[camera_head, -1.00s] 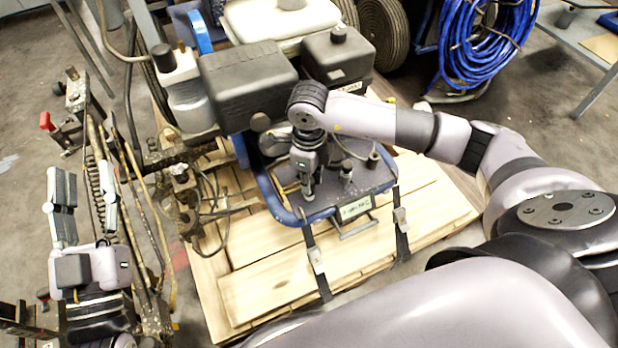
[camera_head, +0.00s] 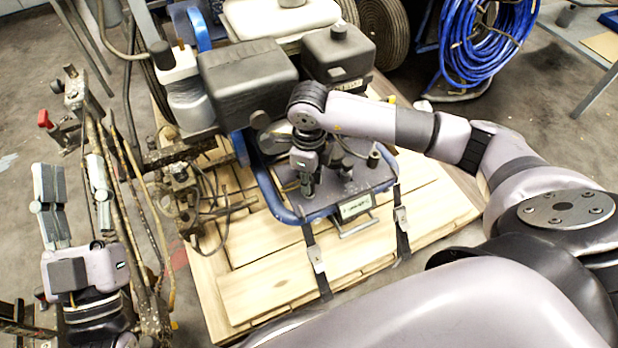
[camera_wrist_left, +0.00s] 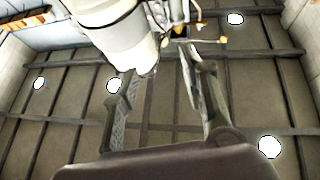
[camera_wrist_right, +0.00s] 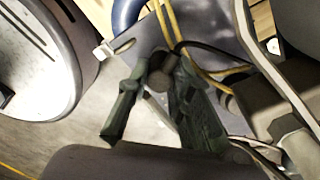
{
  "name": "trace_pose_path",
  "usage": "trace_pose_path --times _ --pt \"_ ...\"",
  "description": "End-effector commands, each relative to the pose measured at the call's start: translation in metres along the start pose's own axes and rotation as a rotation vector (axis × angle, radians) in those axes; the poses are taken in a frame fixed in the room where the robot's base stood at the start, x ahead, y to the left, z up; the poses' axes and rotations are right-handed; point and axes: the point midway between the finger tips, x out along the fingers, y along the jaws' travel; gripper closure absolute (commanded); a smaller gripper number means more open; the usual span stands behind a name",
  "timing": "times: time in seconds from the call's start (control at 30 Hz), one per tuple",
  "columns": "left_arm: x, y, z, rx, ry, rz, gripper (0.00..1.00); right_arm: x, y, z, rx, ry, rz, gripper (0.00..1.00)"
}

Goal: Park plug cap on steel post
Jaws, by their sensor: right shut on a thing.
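My right gripper (camera_head: 308,188) is over the grey engine plate (camera_head: 365,187). In the right wrist view its dark fingers (camera_wrist_right: 155,105) are shut on a dark round piece with a black lead, which looks like the plug cap (camera_wrist_right: 160,74). In the head view the cap is hard to make out at the fingertips. I cannot tell whether it touches anything below. A short upright fitting (camera_head: 373,158) stands to the right on the plate; I cannot tell whether it is the steel post. My left gripper (camera_head: 75,200) is open and empty at the left, also seen in the left wrist view (camera_wrist_left: 160,95).
The black engine housing (camera_head: 245,80) and a second dark box (camera_head: 340,58) stand behind the plate. A blue tube frame (camera_head: 272,195) edges it. Rods and a spring frame (camera_head: 135,190) lie between my left gripper and the wooden pallet (camera_head: 265,290). Blue hose (camera_head: 490,40) hangs at the back right.

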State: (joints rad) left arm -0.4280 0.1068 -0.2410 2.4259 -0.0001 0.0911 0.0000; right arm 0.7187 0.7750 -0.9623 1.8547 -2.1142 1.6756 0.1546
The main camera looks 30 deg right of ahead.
Motion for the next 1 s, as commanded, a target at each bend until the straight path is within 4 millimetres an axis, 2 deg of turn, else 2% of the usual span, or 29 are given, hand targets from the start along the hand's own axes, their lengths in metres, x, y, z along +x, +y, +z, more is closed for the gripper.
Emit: trace_pose_path --times 0.5,0.53,0.83,1.0 --pt "-0.001 0.001 -0.013 -0.003 0.073 0.003 0.60 0.005 0.000 0.000 0.000 0.000 0.000 1.00" --pt "0.000 0.002 -0.014 -0.003 0.076 0.003 0.60 0.004 0.000 0.000 0.000 0.000 0.000 0.78" --pt "0.000 0.002 -0.014 -0.003 0.075 0.003 0.60 0.004 0.000 0.000 0.000 0.000 0.000 0.58" --pt "0.000 0.002 -0.013 -0.003 0.073 0.003 0.60 0.004 0.000 0.000 0.000 0.000 0.000 0.56"
